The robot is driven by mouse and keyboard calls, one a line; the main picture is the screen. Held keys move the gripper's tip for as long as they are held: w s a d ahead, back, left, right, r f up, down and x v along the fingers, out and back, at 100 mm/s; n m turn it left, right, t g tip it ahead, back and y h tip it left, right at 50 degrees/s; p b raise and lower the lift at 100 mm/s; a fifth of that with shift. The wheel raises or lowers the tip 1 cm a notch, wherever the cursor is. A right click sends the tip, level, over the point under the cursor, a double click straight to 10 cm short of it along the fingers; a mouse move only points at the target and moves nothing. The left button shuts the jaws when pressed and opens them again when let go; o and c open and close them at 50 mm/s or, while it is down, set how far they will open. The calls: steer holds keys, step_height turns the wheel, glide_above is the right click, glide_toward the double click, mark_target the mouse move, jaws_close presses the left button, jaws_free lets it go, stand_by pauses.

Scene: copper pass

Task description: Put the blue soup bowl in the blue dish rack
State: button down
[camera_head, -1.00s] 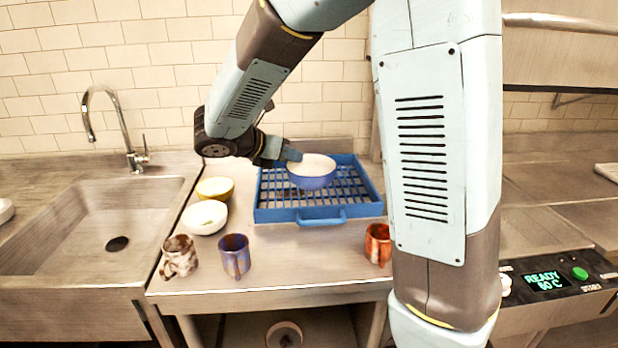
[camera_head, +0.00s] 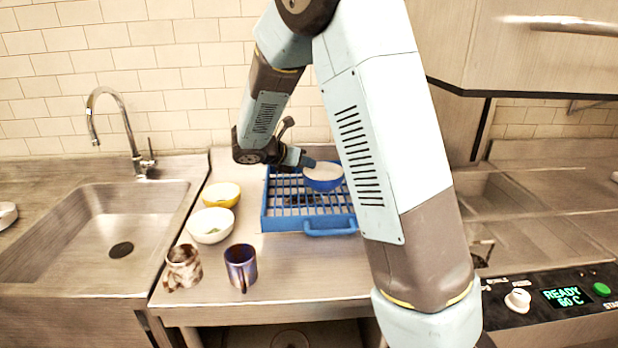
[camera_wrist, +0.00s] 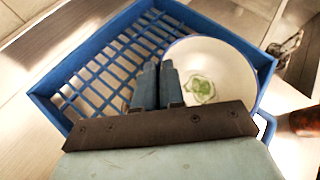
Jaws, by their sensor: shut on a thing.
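The blue soup bowl (camera_head: 324,180) has a white inside and is over the right part of the blue dish rack (camera_head: 290,222) in the head view. My gripper (camera_head: 306,163) is shut on the bowl's left rim. In the wrist view my gripper's fingers (camera_wrist: 156,84) pinch the near-left edge of the bowl (camera_wrist: 214,70), which shows a green mark inside. The bowl looks roughly level, within the rack's outline (camera_wrist: 52,112). I cannot tell whether its base touches the rack's bars.
A yellow bowl (camera_head: 221,195) and a white bowl (camera_head: 211,226) stand left of the rack. A marbled mug (camera_head: 183,268) and a blue-purple mug (camera_head: 241,267) stand in front. The sink (camera_head: 110,225) is at the left. My arm hides the counter at the rack's right.

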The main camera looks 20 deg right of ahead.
mark_target(323, 178)
steer(key=shift+w+d+f, duration=0.25)
steer(key=shift+w+f, duration=0.3)
steer(key=shift+f, duration=0.15)
steer(key=shift+w+d+f, duration=0.25)
steer(key=shift+w+f, duration=0.25)
steer(key=shift+f, duration=1.75)
steer(key=c, duration=1.2)
jaws_free()
steer(key=shift+c, duration=0.2)
